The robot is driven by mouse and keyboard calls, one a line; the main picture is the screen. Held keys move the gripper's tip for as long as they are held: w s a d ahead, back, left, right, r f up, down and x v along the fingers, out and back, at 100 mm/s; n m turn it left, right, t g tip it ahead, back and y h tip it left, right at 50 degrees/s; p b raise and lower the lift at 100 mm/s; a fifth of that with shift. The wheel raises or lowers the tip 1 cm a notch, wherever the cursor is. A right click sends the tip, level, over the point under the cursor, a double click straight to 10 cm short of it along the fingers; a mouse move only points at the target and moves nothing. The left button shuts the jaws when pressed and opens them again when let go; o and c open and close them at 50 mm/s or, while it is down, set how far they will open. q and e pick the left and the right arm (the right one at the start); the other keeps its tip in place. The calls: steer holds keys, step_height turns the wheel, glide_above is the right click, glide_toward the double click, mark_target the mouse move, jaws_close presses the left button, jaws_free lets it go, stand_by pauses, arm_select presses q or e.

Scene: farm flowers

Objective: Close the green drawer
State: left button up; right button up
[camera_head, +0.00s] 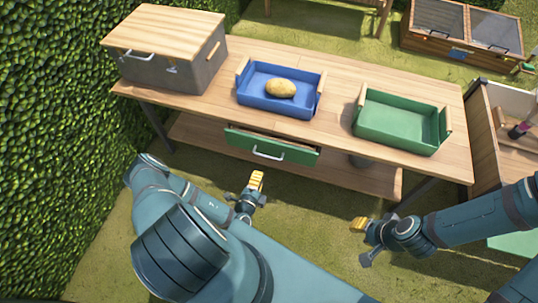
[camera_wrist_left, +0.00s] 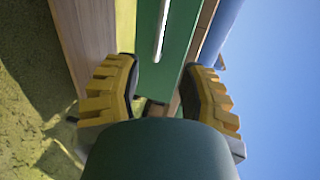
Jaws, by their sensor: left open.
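The green drawer (camera_head: 272,146) hangs under the front edge of the wooden table and is partly pulled out, with a dark gap showing above its front. A silver bar handle (camera_head: 268,153) is on its front. My left gripper (camera_head: 257,180) is below and in front of the drawer, apart from the handle. In the left wrist view the open yellow fingers (camera_wrist_left: 160,95) are on either side of the green drawer front (camera_wrist_left: 172,65), with its handle (camera_wrist_left: 161,30) beyond them. My right gripper (camera_head: 358,224) is in front of the table at the right, its opening unclear.
On the table (camera_head: 335,95) stand a grey box with a wooden lid (camera_head: 170,45), a blue tray (camera_head: 285,104) with a potato (camera_head: 280,88), and an empty green tray (camera_head: 397,135). A wooden cabinet (camera_head: 484,130) stands at the right. A hedge (camera_head: 60,100) borders the left.

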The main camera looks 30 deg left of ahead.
mark_target(268, 156)
arm_select(q)
steer(key=b+x, duration=0.2)
steer(key=x, duration=1)
steer(key=shift+w+a, duration=0.1)
steer(key=shift+w, duration=0.3)
jaws_close()
